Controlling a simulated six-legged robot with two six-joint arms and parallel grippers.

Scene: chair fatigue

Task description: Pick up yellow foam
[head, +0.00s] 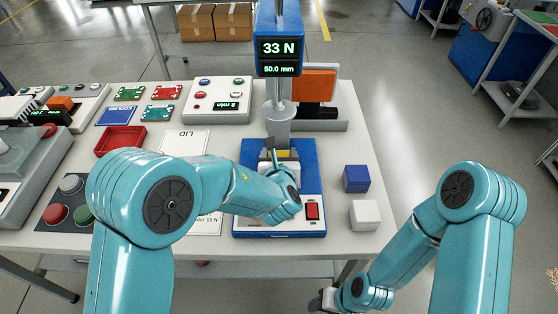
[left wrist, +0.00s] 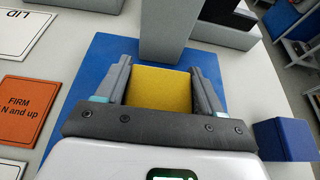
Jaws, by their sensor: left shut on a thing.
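The yellow foam (left wrist: 160,90) is a block between the two grey fingers of my left gripper (left wrist: 162,82) in the left wrist view. The gripper is shut on it, with a finger along each side. In the head view only a small yellow strip of the foam (head: 284,154) shows, at the blue base of the force tester (head: 308,158). My left gripper (head: 280,158) is partly hidden there by my arm. The tester's grey press column is just behind the foam. My right gripper (head: 325,300) is low at the bottom edge, and its jaws are unclear.
The tester display (head: 279,58) reads 33 N and 50.0 mm. A blue cube (head: 356,178) and a white cube (head: 365,215) stand right of the tester. A red tray (head: 120,141) and a LID card (head: 185,142) lie left. An orange FIRM card (left wrist: 20,103) lies beside the base.

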